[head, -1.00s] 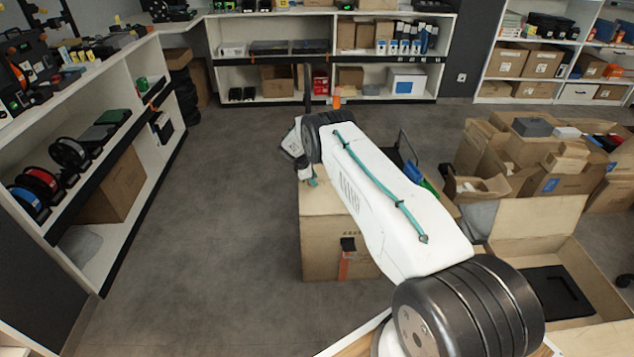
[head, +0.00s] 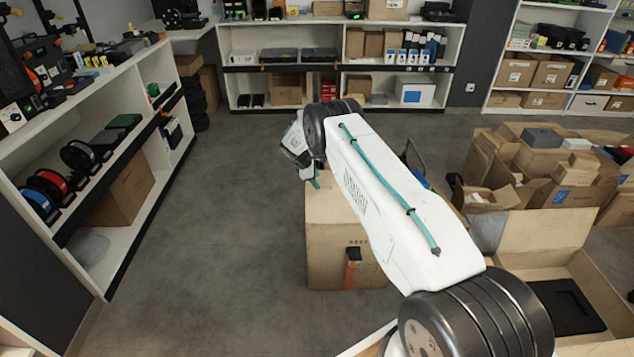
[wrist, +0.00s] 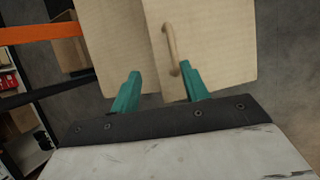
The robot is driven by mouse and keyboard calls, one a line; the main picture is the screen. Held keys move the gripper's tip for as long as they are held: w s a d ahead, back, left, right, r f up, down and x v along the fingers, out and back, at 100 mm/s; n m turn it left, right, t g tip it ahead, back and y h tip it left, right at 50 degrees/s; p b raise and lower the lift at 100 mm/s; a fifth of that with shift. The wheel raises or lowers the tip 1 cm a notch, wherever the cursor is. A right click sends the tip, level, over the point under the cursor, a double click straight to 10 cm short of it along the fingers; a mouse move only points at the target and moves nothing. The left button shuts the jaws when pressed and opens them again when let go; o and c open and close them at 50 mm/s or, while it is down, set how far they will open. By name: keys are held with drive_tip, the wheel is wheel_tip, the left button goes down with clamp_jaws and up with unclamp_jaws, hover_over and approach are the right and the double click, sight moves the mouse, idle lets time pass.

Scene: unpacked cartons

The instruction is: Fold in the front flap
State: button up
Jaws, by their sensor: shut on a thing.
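The brown carton (head: 328,250) stands on the floor at the middle of the head view, below my arm. In the wrist view, two cardboard panels reach down from the top, one overlapping the other. The right one, which I take for the front flap (wrist: 220,45), carries a raised loop handle (wrist: 170,48). My gripper (wrist: 159,78) has its teal fingers on either side of the cardboard's lower part, shut on the flap; the handle's lower end is close to the right finger. In the head view my arm and wrist hide most of the gripper and the flap.
An open carton (head: 545,230) with a dark flat item lies at right. Several cartons (head: 540,165) are heaped behind it. A shelf unit (head: 110,190) lines the left side, another (head: 340,65) the back. Grey floor (head: 220,220) is clear left of the carton.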

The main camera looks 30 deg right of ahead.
drive_tip(key=shift+o, duration=1.2)
drive_tip(key=shift+w+a+r, duration=0.1)
drive_tip(key=shift+w+r, duration=0.3)
drive_tip(key=shift+r, duration=0.2)
drive_tip(key=shift+w+a+r, duration=0.1)
drive_tip(key=shift+w+r, duration=0.25)
drive_tip(key=shift+r, duration=0.25)
drive_tip(key=shift+w+r, duration=0.1)
drive_tip(key=shift+r, duration=0.2)
drive_tip(key=c, duration=0.5)
drive_tip(key=shift+o, duration=0.2)
drive_tip(key=shift+w+a+r, duration=0.2)
drive_tip(key=shift+a+r, duration=0.05)
drive_tip(key=shift+r, duration=0.4)
drive_tip(key=shift+w+a+r, duration=0.2)
drive_tip(key=shift+r, duration=0.5)
drive_tip(key=shift+w+a+r, duration=0.2)
drive_tip(key=shift+a+r, duration=0.05)
drive_tip(key=shift+r, duration=0.4)
